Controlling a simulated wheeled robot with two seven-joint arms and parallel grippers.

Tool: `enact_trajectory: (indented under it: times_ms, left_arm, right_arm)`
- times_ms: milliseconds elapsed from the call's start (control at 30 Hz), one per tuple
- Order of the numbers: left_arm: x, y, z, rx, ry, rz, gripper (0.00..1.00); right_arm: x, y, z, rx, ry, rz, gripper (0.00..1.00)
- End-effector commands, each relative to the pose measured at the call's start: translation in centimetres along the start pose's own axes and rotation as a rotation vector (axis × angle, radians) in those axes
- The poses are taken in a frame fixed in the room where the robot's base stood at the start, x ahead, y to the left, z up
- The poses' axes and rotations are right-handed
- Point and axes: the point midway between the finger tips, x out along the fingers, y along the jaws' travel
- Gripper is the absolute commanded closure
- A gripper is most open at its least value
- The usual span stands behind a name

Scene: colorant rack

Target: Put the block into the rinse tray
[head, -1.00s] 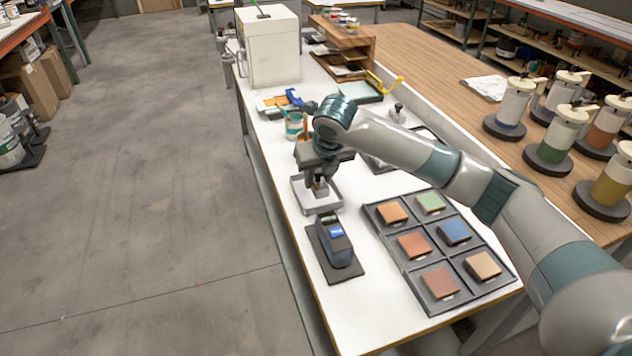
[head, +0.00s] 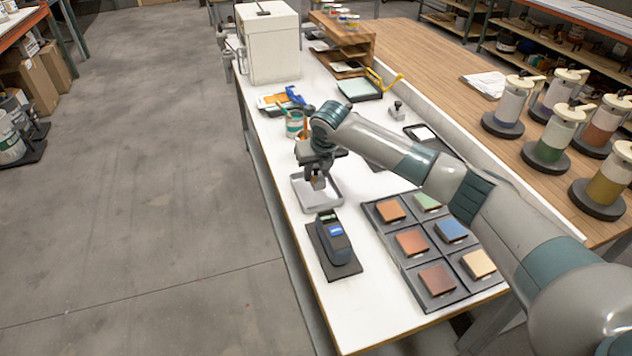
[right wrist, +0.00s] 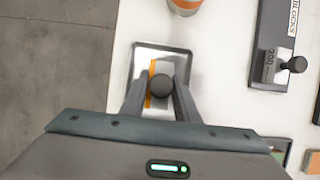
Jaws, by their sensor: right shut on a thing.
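The rinse tray (head: 337,200) is a shallow grey tray near the left edge of the white bench, and it also shows in the right wrist view (right wrist: 183,53). My right gripper (head: 318,181) points down over it, its fingers shut on the dark round knob of the block (right wrist: 161,86). An orange stripe shows behind the knob. The block lies within the tray's outline, but its lower part is mostly hidden, and I cannot tell whether it touches the tray floor. My left gripper is not in view.
A dark device on a black mat (head: 333,243) stands just in front of the tray. A rack of coloured tiles (head: 405,262) lies to its right. Cups (head: 294,124) stand close behind the gripper. A knobbed block (right wrist: 268,66) sits on a dark holder.

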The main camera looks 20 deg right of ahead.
Motion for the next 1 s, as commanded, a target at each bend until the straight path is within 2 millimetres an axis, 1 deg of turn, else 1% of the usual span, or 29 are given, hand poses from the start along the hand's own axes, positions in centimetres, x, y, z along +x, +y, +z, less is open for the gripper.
enact_trajectory:
  times_ms: [67, 200, 367, 733, 767, 800, 833, 1000]
  left_arm:
    - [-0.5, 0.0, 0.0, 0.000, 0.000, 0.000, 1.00]
    - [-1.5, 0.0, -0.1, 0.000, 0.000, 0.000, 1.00]
    - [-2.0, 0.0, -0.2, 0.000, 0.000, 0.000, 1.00]
    - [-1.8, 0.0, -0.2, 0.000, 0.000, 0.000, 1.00]
    - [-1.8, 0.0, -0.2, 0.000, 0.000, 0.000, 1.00]
    - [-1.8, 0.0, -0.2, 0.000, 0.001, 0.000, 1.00]
    - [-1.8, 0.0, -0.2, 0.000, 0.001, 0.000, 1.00]
    - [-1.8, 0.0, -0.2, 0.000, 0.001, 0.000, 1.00]
  right_arm:
    - [0.3, 0.0, -0.2, 0.000, 0.001, 0.000, 1.00]
    - [1.8, 0.1, -0.8, 0.000, 0.003, 0.000, 1.00]
    - [3.2, 0.1, -1.4, -0.001, 0.000, 0.000, 1.00]
    - [3.5, 0.0, -1.5, -0.001, -0.001, 0.000, 1.00]
    - [3.7, 0.0, -1.6, -0.001, 0.001, -0.001, 0.70]
    - [3.6, 0.0, -1.6, -0.001, 0.001, -0.001, 0.60]
    - [3.6, 0.0, -1.6, -0.001, 0.001, -0.001, 0.53]
    - [3.6, 0.0, -1.6, -0.001, 0.001, -0.001, 0.53]
